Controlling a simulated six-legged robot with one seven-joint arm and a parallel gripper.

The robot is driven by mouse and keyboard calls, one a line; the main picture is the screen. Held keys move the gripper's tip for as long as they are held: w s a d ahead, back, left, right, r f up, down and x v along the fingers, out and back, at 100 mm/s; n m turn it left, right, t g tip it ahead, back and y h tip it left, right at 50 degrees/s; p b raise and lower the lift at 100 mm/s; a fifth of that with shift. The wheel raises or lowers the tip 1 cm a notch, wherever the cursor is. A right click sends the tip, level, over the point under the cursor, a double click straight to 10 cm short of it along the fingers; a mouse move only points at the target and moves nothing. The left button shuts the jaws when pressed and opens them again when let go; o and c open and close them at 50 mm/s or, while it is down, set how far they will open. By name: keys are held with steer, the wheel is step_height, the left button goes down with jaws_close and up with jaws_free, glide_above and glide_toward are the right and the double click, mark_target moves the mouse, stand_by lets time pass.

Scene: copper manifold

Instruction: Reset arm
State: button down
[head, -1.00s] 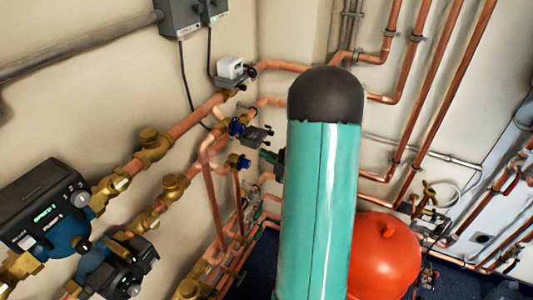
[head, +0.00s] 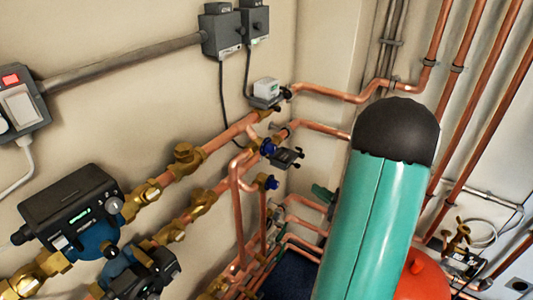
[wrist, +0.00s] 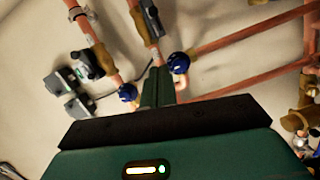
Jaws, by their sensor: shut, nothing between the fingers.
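My gripper (wrist: 157,76) shows in the wrist view as two dark green fingers pressed together, with nothing between them. The fingertips point toward copper pipes and two blue valve handles (wrist: 178,63) and appear clear of them. In the head view, what looks like my own teal, black-ended arm link stands large at right of centre and hides what is behind it. A small dark green part shows at its left edge; I cannot tell whether it is the gripper.
Two pumps (head: 72,208) with brass valves (head: 187,157) line the left wall. Grey boxes (head: 222,35) hang above. A white-topped actuator (head: 266,91) sits on a pipe. A red vessel (head: 424,279) is partly hidden. Copper pipes (head: 482,85) climb the right wall.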

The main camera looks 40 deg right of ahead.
steer(key=w+a+r+n+g+y, duration=0.2)
steer(key=a+r+n+g+y, duration=0.15)
steer(key=a+n, duration=0.45)
steer(key=w+a+r+n+g+y, duration=0.2)
steer(key=a+n+y, duration=0.2)
steer(key=a+n, duration=0.4)
steer(key=s+a+r+n+g+h, duration=0.1)
steer(key=s+a+n+g, duration=0.25)
steer(key=a+n, duration=0.55)
steer(key=s+a+r+n+g+h, duration=0.1)
steer(key=s+a+n+g, duration=0.2)
steer(key=a+n+g, duration=0.55)
steer(key=s+r+n+t+h, duration=0.2)
steer(key=r+n+h, duration=0.1)
steer(key=n, duration=0.7)
steer(key=s+r+n+t+h, duration=0.2)
steer(key=r+n+t+h, duration=0.1)
steer(key=n, duration=0.8)
steer(key=shift+d+r+t+h, duration=0.15)
steer(key=shift+r+t+h, duration=0.2)
steer(key=shift+h, duration=0.3)
steer(key=shift+n, duration=0.25)
